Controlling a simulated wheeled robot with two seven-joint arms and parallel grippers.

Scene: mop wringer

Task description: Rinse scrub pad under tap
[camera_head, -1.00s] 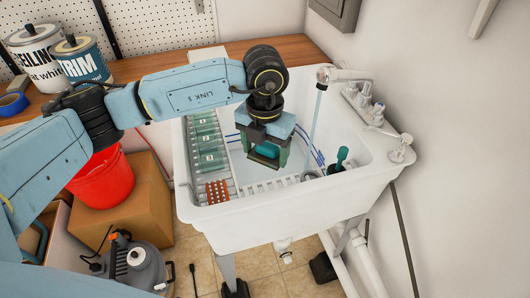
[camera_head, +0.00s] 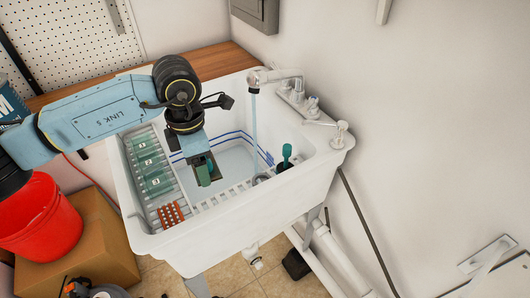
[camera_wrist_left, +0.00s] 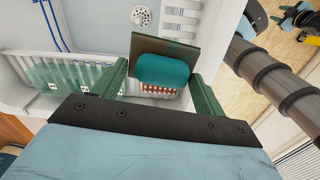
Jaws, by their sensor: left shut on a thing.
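My left gripper (camera_head: 204,172) is over the basin of the white utility sink (camera_head: 270,203), pointing down. It is shut on the scrub pad (camera_wrist_left: 163,68), which has a teal grip and a flat brown-green scouring face. In the left wrist view, the pad sits between the two green fingers (camera_wrist_left: 160,88). The tap (camera_head: 258,79) is at the sink's back right, with a thin stream of water (camera_head: 254,115) falling from it. In the head view, the gripper and pad are left of the stream and apart from it.
A rack with green numbered slots (camera_head: 153,166) lines the sink's left side, with an orange-red block (camera_head: 170,214) at its front. A teal-handled item (camera_head: 287,152) stands at the basin's right. A red bucket (camera_head: 40,222) stands outside, left.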

